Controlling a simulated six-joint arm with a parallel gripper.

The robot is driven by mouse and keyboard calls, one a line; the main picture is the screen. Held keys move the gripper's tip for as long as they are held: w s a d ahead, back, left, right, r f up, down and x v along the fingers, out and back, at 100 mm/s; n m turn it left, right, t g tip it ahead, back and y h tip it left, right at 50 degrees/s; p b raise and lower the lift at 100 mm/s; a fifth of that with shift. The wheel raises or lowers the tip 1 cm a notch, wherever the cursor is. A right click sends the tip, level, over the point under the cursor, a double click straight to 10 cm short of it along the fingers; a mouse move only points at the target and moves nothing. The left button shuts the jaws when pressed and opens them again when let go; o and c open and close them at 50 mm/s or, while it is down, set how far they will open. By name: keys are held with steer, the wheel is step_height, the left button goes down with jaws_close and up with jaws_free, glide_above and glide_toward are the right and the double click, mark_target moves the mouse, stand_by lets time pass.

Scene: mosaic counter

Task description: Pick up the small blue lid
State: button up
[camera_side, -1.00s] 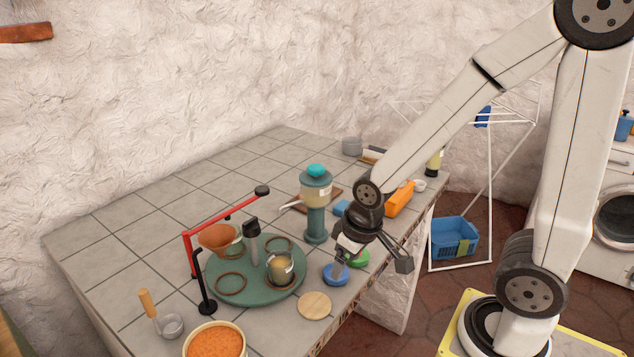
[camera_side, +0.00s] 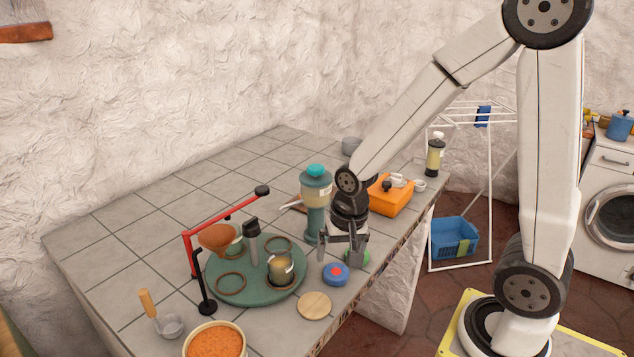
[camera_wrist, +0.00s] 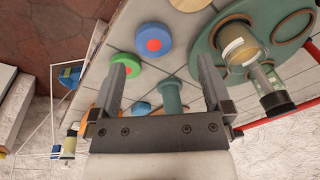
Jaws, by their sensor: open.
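The small blue lid (camera_side: 336,273), a round disc with a red centre, lies flat on the tiled counter near its front edge. In the wrist view the blue lid (camera_wrist: 141,42) is ahead, beyond the fingertips and slightly left of the middle between them. My gripper (camera_side: 344,251) is open, points down and holds nothing; it appears just above and behind the blue lid. Its two fingers (camera_wrist: 164,68) are spread apart in the wrist view. A similar green lid (camera_side: 360,259) lies close by on the right, partly hidden by the gripper; in the wrist view it (camera_wrist: 121,70) is by the left finger.
A green round tray (camera_side: 218,290) with a metal cup (camera_side: 280,270) stands left. A wooden disc (camera_side: 314,306) lies in front. A teal dispenser (camera_side: 316,192) stands just behind the gripper, and an orange box (camera_side: 390,201) lies to the right. A red-armed stand rises at left.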

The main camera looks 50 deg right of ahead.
mark_target(337, 271)
steer(key=m, duration=0.2)
steer(key=w+d+m, duration=0.1)
steer(key=m, duration=0.1)
steer(key=w+d+f+m, duration=0.1)
steer(key=m, duration=0.1)
steer(key=shift+g, duration=0.4)
steer(key=m, duration=0.2)
steer(key=w+d+m, duration=0.1)
steer(key=m, duration=0.1)
steer(key=f+m, duration=0.1)
steer(key=m, duration=0.1)
steer(key=shift+w+d+g, duration=0.25)
steer(key=shift+d+g, duration=0.15)
steer(key=shift+f, duration=0.1)
steer(key=shift+f, duration=1.15)
steer(key=shift+s+f, duration=0.1)
steer(key=shift+f, duration=0.05)
steer(key=shift+s+f, duration=0.15)
steer(key=shift+f, duration=2.3)
